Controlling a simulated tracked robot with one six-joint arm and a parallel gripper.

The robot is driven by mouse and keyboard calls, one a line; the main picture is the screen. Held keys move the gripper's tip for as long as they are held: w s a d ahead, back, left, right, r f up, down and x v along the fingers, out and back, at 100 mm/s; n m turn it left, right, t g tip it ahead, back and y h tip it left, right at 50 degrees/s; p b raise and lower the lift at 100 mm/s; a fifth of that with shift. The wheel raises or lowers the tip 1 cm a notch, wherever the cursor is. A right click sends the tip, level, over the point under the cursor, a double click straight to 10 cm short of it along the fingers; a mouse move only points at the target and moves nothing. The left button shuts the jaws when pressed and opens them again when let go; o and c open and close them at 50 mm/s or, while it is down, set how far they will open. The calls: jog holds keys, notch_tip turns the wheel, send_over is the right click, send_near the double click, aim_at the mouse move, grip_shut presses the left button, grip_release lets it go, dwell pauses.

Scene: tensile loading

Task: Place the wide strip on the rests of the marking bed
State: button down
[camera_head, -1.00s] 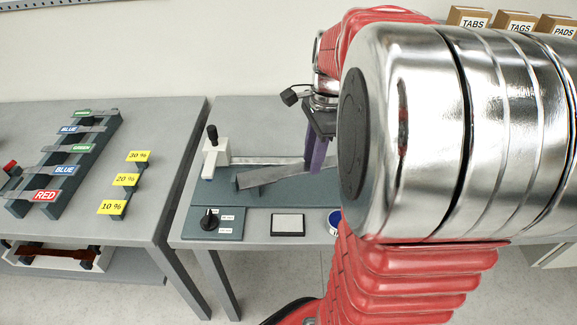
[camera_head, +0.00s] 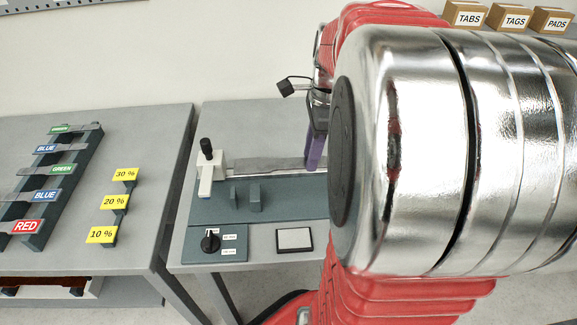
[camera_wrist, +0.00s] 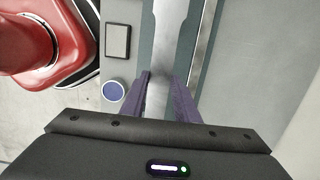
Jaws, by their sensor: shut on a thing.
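My gripper (camera_head: 314,150), with purple fingers, is over the marking bed (camera_head: 285,205), partly hidden by my arm in the head view. It is shut on a long silver strip (camera_head: 258,164), which reaches left towards the white clamp-like block. In the wrist view the strip (camera_wrist: 169,28) runs up from between the fingers (camera_wrist: 160,95) and is broader at its far end. Two dark upright rests (camera_head: 254,197) stand bare on the bed, nearer the camera than the strip in the picture. The strip's height above the bed cannot be told. Its right end is hidden.
A white block with a black handle (camera_head: 206,170) stands at the bed's left end. A knob panel (camera_head: 211,243) and a pale pad (camera_head: 294,239) lie in front. A blue round thing (camera_wrist: 113,90) is beside the bed. The left table (camera_head: 140,145) holds labelled strips in a rack (camera_head: 46,190).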

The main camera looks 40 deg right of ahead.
jog(key=shift+f, duration=2.8)
jog(key=shift+f, duration=1.9)
jog(key=c, duration=1.4)
grip_release()
jog(key=shift+f, duration=0.1)
jog(key=shift+o, duration=0.2)
jog(key=r, duration=0.8)
jog(key=d+r, duration=0.1)
jog(key=r, duration=0.3)
jog(key=shift+s+r, duration=0.1)
jog(key=shift+s, duration=0.3)
jog(key=shift+d, duration=0.1)
